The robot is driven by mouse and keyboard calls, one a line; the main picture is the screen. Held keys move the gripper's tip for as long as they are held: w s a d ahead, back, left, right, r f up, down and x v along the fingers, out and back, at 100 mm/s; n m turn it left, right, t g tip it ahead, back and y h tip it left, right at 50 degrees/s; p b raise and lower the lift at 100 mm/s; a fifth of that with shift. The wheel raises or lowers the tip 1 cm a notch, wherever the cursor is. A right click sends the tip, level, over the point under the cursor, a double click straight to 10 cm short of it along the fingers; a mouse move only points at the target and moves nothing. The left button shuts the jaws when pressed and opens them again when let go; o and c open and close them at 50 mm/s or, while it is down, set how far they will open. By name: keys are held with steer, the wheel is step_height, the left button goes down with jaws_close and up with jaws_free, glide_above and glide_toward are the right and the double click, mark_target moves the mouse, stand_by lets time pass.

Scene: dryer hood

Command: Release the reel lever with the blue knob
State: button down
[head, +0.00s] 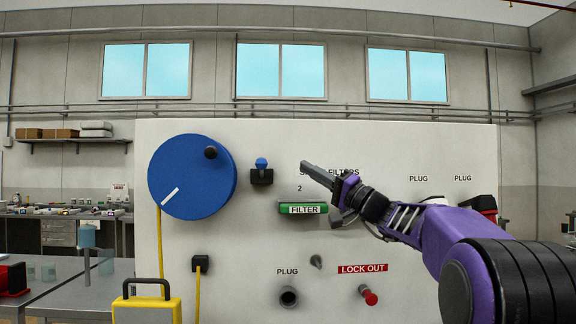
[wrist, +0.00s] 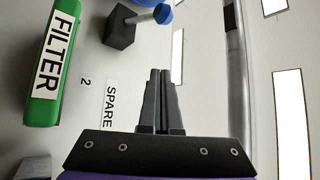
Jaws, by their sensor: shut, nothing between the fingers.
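The reel lever's blue knob (head: 262,162) shows in the head view above a small black block (head: 262,178) on the white panel, just right of the big blue reel (head: 192,190). In the wrist view the blue knob (wrist: 163,13) is at the top edge, on a short metal rod from the black block (wrist: 120,28). My gripper (head: 304,167) is shut and empty, its fingers pointing left towards the lever, to the right of the knob and apart from it. In the wrist view the closed fingertips (wrist: 159,72) lie below the knob.
A green FILTER handle (head: 303,208) sits below my gripper; it also shows in the wrist view (wrist: 50,65). A plug socket (head: 288,297) and red lock-out knob (head: 370,296) are lower. A yellow cable (head: 160,250) hangs below the reel. The panel between fingertips and lever is clear.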

mark_target(262, 169)
steer(key=w+a+r+p, duration=0.2)
steer(key=a, duration=0.6)
steer(key=shift+w+a, duration=0.2)
steer(key=shift+w, duration=0.1)
steer(key=shift+f, duration=0.1)
stand_by(0.4)
steer(key=shift+f+n+b, duration=0.1)
steer(key=shift+n+b, duration=0.2)
steer(key=shift+b, duration=0.35)
